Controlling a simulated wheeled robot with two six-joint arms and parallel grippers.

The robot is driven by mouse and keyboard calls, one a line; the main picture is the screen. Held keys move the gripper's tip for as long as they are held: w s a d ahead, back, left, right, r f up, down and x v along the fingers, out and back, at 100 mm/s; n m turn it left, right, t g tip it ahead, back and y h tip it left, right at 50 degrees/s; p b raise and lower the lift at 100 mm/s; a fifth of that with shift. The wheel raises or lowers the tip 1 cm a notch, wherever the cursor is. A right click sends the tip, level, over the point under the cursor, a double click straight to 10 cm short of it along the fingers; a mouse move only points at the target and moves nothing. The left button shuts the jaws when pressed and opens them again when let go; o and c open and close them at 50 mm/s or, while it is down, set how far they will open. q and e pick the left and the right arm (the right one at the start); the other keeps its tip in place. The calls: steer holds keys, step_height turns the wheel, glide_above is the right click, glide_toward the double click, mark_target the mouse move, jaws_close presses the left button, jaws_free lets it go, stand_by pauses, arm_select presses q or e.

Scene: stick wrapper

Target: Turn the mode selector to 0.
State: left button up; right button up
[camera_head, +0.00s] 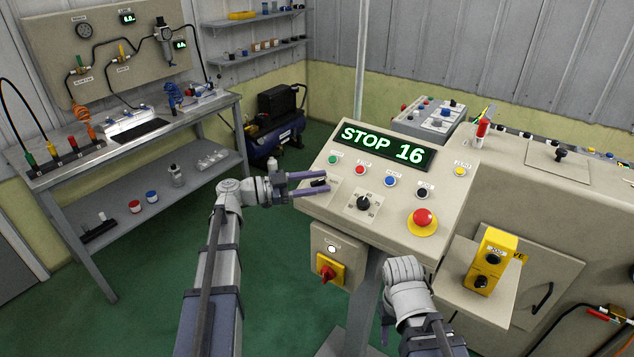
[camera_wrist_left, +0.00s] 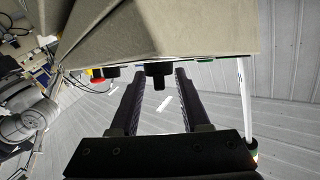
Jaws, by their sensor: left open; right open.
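My left gripper (camera_head: 320,182) is open at the left edge of the beige sloped console, its two fingers pointing right. A small black knob (camera_head: 317,182) on the panel shows between the fingers. In the left wrist view a black knob (camera_wrist_left: 158,76) stands between the tips of the open left fingers (camera_wrist_left: 158,80), with a gap on either side. Another black rotary knob (camera_head: 363,203), with a marked dial, sits to the right on the panel. I cannot read which label says mode. My right gripper (camera_head: 387,328) is low in front of the console, mostly hidden by my own wrist.
The display (camera_head: 385,146) reads "STOP 16". A red mushroom button (camera_head: 422,218) and several small coloured buttons share the panel. A red-yellow switch (camera_head: 328,270) is below the panel. A yellow control box (camera_head: 490,262) stands on a shelf at right. Green floor is clear at left.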

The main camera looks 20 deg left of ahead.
arm_select(q)
jaws_close()
stand_by(0.3)
steer(key=shift+s+f+n+t, duration=0.1)
steer(key=shift+n+t, duration=0.2)
steer(key=shift+s+d+n+t+y+b, duration=0.1)
steer(key=shift+s+n+t+y+b, duration=0.1)
steer(key=shift+n+t+y+b, duration=0.45)
steer(key=n+t+y+b, duration=0.1)
steer(key=n+t, duration=0.2)
steer(key=shift+y, duration=0.25)
steer(key=shift+n+t+y+b, duration=0.2)
steer(key=shift+n+t+y, duration=0.9)
steer(key=shift+n+y, duration=0.5)
steer(key=shift+n+t+y+b, duration=0.15)
steer(key=shift+n+t+y, duration=1.05)
steer(key=shift+n, duration=0.55)
steer(key=shift+n+y, duration=0.3)
steer(key=shift+y, duration=0.1)
